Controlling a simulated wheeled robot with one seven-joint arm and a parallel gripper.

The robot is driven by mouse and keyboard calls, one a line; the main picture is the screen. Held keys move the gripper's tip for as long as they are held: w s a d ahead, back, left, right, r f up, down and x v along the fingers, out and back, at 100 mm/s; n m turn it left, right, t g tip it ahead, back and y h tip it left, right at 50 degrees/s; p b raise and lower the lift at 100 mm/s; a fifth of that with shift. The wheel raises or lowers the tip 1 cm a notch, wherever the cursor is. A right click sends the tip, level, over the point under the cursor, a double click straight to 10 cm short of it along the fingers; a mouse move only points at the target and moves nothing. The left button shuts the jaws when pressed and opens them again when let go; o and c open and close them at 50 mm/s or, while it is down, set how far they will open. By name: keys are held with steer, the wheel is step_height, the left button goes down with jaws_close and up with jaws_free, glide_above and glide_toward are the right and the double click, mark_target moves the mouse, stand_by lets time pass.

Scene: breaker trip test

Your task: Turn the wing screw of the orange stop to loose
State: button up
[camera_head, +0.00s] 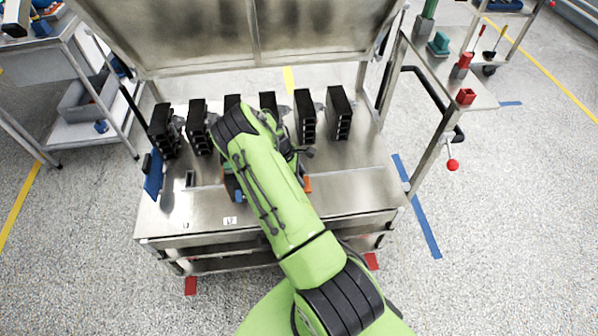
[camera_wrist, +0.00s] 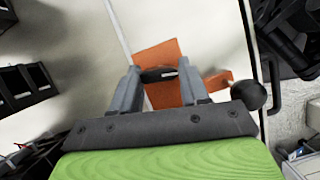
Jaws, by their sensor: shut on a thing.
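The orange stop (camera_wrist: 160,52) is in the middle of the wrist view, on a pale metal surface. A small orange part (camera_head: 307,184) shows beside my arm in the head view; most of the stop is hidden there. The dark wing screw (camera_wrist: 158,74) sits on the stop, with a light mark on it. My gripper (camera_wrist: 158,71) has one finger on each side of the wing screw and is shut on it. In the head view my arm hides the fingertips and the screw. The screw's turn angle is hard to tell.
Several black breakers (camera_head: 338,113) stand in a row along the back of the metal bench (camera_head: 350,190). A black ball knob (camera_wrist: 254,95) is right of the stop. A raised metal panel (camera_head: 200,40) hangs behind the row. The bench's front right is clear.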

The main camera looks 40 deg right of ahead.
steer(key=shift+n+t+p, duration=0.3)
steer(key=shift+n+p, duration=0.25)
steer(key=shift+n, duration=0.45)
steer(key=shift+h, duration=0.3)
steer(key=o, duration=1.1)
steer(key=shift+c, duration=0.2)
steer(key=shift+a+r, duration=0.1)
steer(key=p+v, duration=0.4)
steer(key=v, duration=1.1)
steer(key=shift+r, duration=0.25)
